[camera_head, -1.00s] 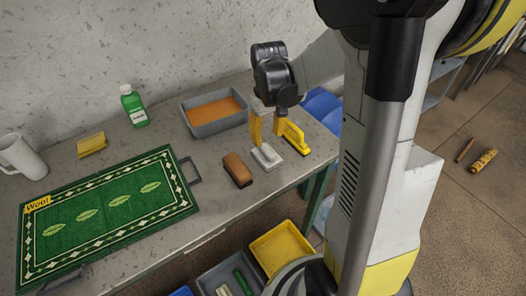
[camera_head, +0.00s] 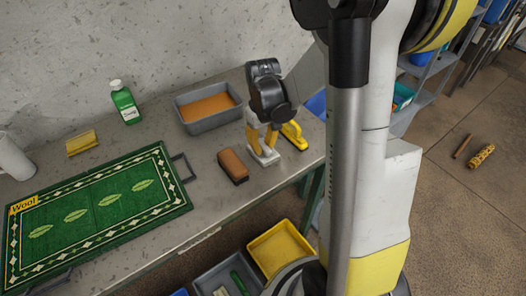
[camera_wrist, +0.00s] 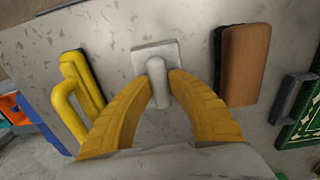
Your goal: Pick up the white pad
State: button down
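The white pad (camera_head: 268,160) lies on the grey table near its front right edge. In the wrist view, the pad (camera_wrist: 154,50) is a pale square plate with a rounded upright handle. My gripper (camera_head: 261,146) points down over it. In the wrist view, its two yellow fingers (camera_wrist: 158,82) stand on either side of the handle, with the tips very close to it. I cannot tell whether they touch it. The pad appears to rest on the table. The fingers hide part of it in the head view.
Close by are a brown brush (camera_head: 232,166) on the left and a yellow-handled tool (camera_head: 294,134) on the right. A grey tray (camera_head: 208,120) of orange liquid stands behind. A green rug (camera_head: 95,212), green bottle (camera_head: 124,102) and yellow sponge (camera_head: 82,142) are further left.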

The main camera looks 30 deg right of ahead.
aim_at(263, 145)
dwell(0.4)
notch_tip(263, 145, up, 5)
jog(key=p, duration=0.2)
jog(key=shift+f+p, duration=0.15)
jog(key=shift+p, duration=0.2)
jog(key=s+d+r+p, duration=0.3)
jog(key=s+d+r, duration=0.3)
jog(key=s+d, duration=0.2)
jog(key=shift+d+p, duration=0.25)
jog(key=shift+p, duration=0.05)
jog(key=shift+r, duration=0.1)
dwell(0.8)
